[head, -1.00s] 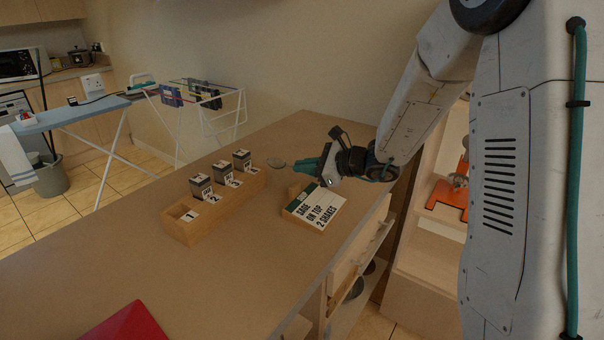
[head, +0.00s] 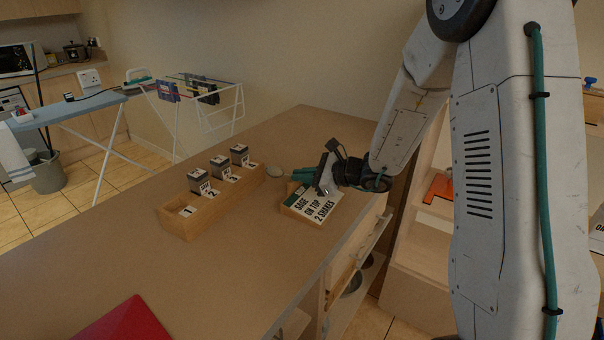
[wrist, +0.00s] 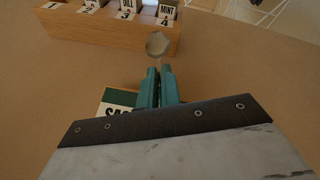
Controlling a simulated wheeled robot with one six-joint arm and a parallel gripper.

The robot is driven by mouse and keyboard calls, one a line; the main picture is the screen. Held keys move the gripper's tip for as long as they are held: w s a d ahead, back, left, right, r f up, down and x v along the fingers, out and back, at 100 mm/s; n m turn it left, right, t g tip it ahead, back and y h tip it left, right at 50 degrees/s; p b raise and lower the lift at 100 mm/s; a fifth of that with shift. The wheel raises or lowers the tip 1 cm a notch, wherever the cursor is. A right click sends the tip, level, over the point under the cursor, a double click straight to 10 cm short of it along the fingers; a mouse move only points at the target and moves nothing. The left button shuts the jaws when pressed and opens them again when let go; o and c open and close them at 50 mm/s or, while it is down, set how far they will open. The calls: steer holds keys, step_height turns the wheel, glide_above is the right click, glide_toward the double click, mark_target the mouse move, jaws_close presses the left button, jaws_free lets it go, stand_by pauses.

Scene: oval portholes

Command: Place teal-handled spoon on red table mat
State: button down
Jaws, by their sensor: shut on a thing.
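My gripper (head: 288,176) is over the far part of the counter, its teal fingers pointing left in the head view. In the wrist view my gripper (wrist: 158,72) is shut on the spoon (wrist: 157,44). The spoon's round metal bowl sticks out beyond the fingertips; its handle is mostly hidden between them. In the head view the spoon (head: 275,174) shows as a small pale oval. I cannot tell how high it is above the counter. The red table mat (head: 126,322) is partly visible at the bottom left, cut off by the frame, well away from my gripper.
A wooden rack (head: 190,227) with numbered slots and several spice boxes stands left of my gripper. A wooden block with a recipe card (head: 311,205) is just below my gripper. The counter (head: 215,275) is clear between rack, card and mat.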

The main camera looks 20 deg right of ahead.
steer(key=c, duration=1.6)
jaws_free()
steer(key=shift+f, duration=0.1)
